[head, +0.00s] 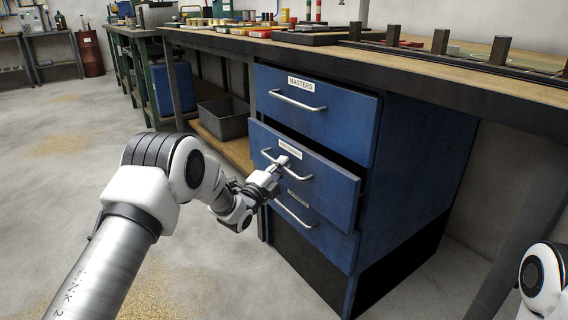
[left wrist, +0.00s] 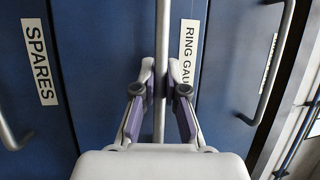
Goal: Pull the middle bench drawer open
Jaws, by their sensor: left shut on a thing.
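The blue bench cabinet has a middle drawer (head: 334,187) that stands out past the drawer above it, partly open. Its label reads "RING GAU..." in the left wrist view (left wrist: 188,55), with the end hidden. My left gripper (head: 280,164) is shut on the middle drawer's bar handle (head: 303,177). In the left wrist view the two fingers (left wrist: 161,85) close around the handle bar (left wrist: 161,45) from both sides. My right gripper is out of view; only a part of my right arm shows at the lower right.
The top drawer (head: 345,118), labelled "MASTERS", and the bottom drawer (head: 325,232), labelled "SPARES" in the left wrist view, look shut. The wooden benchtop (head: 400,72) overhangs the cabinet. A grey bin (head: 222,118) stands on a low shelf to the left. The floor in front is clear.

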